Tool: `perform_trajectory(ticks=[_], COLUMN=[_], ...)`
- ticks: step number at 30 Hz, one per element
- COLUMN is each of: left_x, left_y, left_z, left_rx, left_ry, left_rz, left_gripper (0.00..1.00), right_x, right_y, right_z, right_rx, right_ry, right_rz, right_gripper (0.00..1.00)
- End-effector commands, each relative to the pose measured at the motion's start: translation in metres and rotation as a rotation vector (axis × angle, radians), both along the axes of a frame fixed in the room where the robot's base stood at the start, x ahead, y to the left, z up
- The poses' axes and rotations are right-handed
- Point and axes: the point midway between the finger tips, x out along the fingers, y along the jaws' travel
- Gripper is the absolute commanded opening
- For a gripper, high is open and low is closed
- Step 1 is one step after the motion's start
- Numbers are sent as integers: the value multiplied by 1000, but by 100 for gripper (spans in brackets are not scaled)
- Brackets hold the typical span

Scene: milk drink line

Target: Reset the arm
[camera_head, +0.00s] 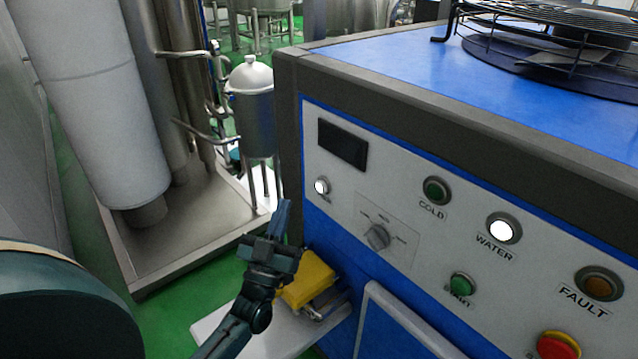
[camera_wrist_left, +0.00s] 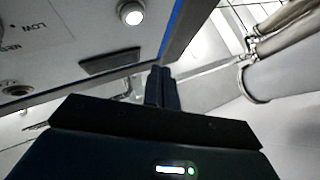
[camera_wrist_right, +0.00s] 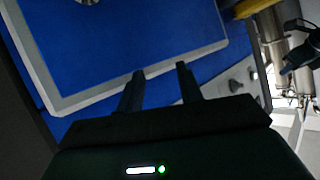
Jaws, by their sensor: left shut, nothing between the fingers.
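My left gripper (camera_head: 283,220) is in front of the left end of the machine's control panel, pointing up, shut and empty. Its fingers also show together in the left wrist view (camera_wrist_left: 162,88), near the panel's lit white button (camera_wrist_left: 131,12). The control panel (camera_head: 400,187) carries a dark display, a rotary knob (camera_head: 377,237), several round buttons and a red and yellow emergency stop (camera_head: 558,346). My right gripper is not in the head view. In the right wrist view my right gripper (camera_wrist_right: 160,70) is open and empty, in front of a blue machine panel (camera_wrist_right: 125,40) with a grey frame.
A yellow object (camera_head: 306,279) lies on a white shelf (camera_head: 215,326) behind my left arm, low beside the machine. Steel tanks and pipes stand at the left, with a small white-lidded vessel (camera_head: 250,76). Green floor (camera_head: 165,310) shows between them.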

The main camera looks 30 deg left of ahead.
Motion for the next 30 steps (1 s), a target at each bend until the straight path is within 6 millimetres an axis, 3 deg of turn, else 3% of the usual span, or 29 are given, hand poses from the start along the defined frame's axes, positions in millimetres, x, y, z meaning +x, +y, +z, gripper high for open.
perform_trajectory(ticks=[19, 22, 25, 30], left_x=[-6, -10, -25, -80], left_y=[-4, -26, -63, -125], left_z=[-1, -11, -33, -75], left_rx=[2, 9, 22, 44], left_ry=[28, 148, 363, 780], left_rz=[-17, -80, -181, -327], left_gripper=[0, 0, 0, 0], right_x=[0, 0, -3, -7], right_y=[0, -1, -4, -11], right_z=[5, 14, 21, 25], right_rx=[-2, -12, -42, -103], right_ry=[0, 2, 16, 49], right_rz=[0, 1, 3, 6], right_gripper=[36, 36, 36, 36])
